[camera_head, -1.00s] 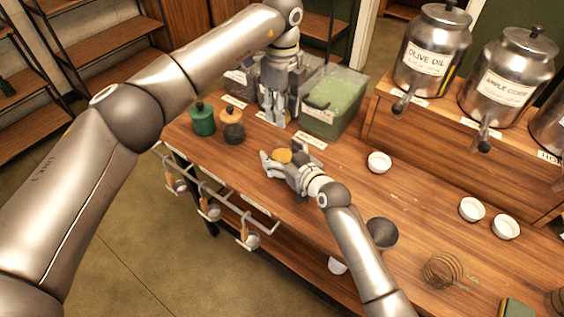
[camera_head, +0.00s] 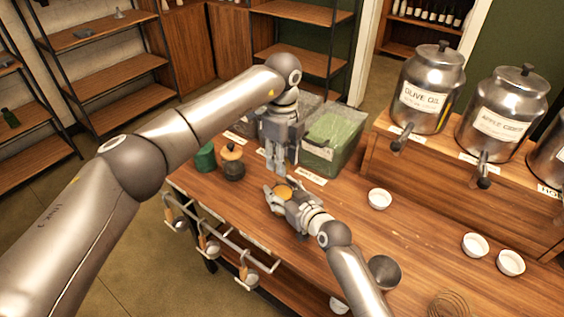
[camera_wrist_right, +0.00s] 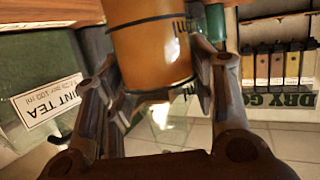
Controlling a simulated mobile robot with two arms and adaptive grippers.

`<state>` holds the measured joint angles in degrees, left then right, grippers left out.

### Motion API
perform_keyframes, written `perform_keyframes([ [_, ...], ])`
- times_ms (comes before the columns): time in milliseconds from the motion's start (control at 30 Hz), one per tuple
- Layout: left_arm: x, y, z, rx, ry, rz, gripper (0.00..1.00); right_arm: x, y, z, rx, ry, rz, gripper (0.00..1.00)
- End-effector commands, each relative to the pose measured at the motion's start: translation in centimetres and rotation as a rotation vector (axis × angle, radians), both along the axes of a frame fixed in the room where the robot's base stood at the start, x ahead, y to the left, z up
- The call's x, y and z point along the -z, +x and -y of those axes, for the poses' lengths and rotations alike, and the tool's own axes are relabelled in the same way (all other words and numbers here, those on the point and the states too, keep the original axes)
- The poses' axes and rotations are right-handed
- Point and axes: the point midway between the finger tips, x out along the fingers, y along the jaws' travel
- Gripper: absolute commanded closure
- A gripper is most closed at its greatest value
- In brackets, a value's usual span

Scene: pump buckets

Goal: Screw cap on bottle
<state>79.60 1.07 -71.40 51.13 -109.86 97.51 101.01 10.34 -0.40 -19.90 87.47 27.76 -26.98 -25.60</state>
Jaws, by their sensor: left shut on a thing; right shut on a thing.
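The bottle (camera_wrist_right: 152,48) is amber in the right wrist view, between the fingers of my right gripper (camera_wrist_right: 160,95). In the head view only a small round orange part of the bottle (camera_head: 283,191) shows between the fingers of my right gripper (camera_head: 280,196), low over the table. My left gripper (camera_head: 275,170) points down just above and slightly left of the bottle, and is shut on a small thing. That thing is hidden by the fingers, so I cannot make out the cap.
A green-filled clear bin (camera_head: 334,140) is behind. A white bowl (camera_head: 379,199) stands to the right. Metal dispensers (camera_head: 425,90) stand on a raised shelf.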

Motion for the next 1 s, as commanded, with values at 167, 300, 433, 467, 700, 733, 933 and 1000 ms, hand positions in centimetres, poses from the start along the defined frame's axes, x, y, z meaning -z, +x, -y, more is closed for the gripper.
perform_keyframes([
  [167, 1.6, 0.0, 0.0, 0.0, -0.001, 0.001, 0.75, 0.0, 0.0, 0.0, 0.0, -0.001, -0.001, 0.92],
  [300, 1.6, 0.0, 0.0, 0.0, -0.001, 0.001, 0.75, 0.1, 0.0, 0.0, 0.0, -0.001, -0.001, 0.92],
  [433, 1.6, 0.0, 0.0, 0.0, -0.001, 0.001, 0.75, 0.1, 0.0, 0.0, 0.0, -0.001, -0.001, 0.92],
  [467, 1.6, 0.0, 0.0, 0.0, -0.001, 0.001, 0.75, 0.1, 0.0, 0.0, 0.0, -0.001, -0.001, 0.92],
  [700, 1.9, 0.0, 0.0, 0.0, -0.001, 0.001, 0.75, 0.1, 0.0, 0.0, 0.0, -0.001, -0.002, 0.92],
  [733, 2.0, 0.0, 0.0, 0.0, -0.001, 0.001, 0.75, 0.1, 0.0, 0.0, 0.0, -0.001, -0.002, 0.92],
  [933, 3.2, 0.0, 0.0, 0.0, 0.001, 0.001, 0.75, 0.1, 0.0, 0.0, 0.0, -0.001, -0.002, 0.92],
  [1000, 3.4, 0.0, 0.0, 0.0, -0.001, 0.001, 0.75, 0.1, 0.0, 0.0, 0.0, -0.001, -0.002, 0.92],
])
